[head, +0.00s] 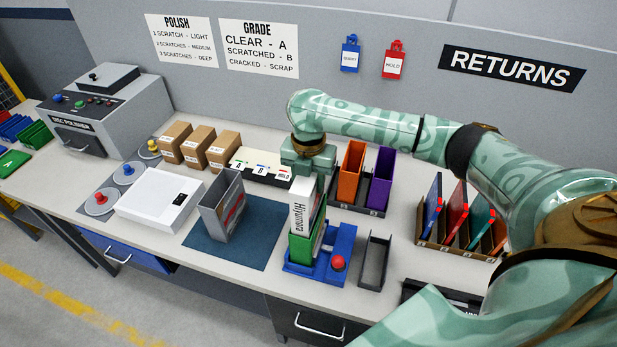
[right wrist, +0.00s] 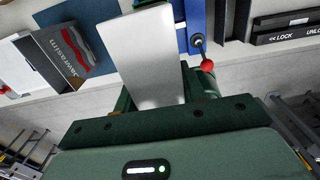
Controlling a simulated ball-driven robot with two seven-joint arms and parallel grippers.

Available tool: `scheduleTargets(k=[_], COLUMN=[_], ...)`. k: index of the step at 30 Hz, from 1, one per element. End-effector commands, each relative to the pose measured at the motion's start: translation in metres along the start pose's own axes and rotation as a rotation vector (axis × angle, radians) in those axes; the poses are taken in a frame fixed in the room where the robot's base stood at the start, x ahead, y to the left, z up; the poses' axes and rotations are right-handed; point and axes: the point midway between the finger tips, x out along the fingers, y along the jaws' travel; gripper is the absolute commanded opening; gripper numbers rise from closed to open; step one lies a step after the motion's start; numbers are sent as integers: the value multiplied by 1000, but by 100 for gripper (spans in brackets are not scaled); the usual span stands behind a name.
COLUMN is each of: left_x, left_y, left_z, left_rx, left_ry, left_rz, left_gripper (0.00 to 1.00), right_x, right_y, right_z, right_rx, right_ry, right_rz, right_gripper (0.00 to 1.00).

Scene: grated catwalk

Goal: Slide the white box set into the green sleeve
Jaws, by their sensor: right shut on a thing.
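The white box set (head: 300,212), lettered along its side, stands upright in my right gripper (head: 308,172), which is shut on its upper end. In the right wrist view the white box (right wrist: 147,60) runs from between the fingers (right wrist: 160,92) toward a sliver of green. The green sleeve (head: 303,250) stands upright in a blue fixture (head: 330,270) with a red knob. The box's lower end is at the sleeve's mouth, in line with it and seemingly a little inside; the exact depth is hidden. My left gripper is not in view.
A grey sleeve (head: 222,208) stands on a dark blue mat (head: 258,240), left of the fixture. An empty dark holder (head: 374,262) stands close at its right. Orange (head: 351,170) and purple (head: 381,177) sleeves stand behind. A white device (head: 160,198) sits further left.

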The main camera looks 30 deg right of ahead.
Motion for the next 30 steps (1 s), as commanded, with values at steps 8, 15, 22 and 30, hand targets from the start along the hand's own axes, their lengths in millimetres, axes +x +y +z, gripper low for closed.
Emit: scheduleTargets(k=[8,15,22,30], left_x=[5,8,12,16], left_y=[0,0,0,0], left_z=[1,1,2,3], left_rx=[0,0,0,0], left_ry=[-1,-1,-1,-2], left_rz=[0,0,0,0], left_gripper=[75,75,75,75], right_x=[12,21,30,41], right_y=[0,0,0,0], right_z=[0,0,0,0], right_rx=[-1,0,0,0], right_ry=[0,0,0,0], right_rz=[0,0,0,0], right_gripper=[0,0,0,0])
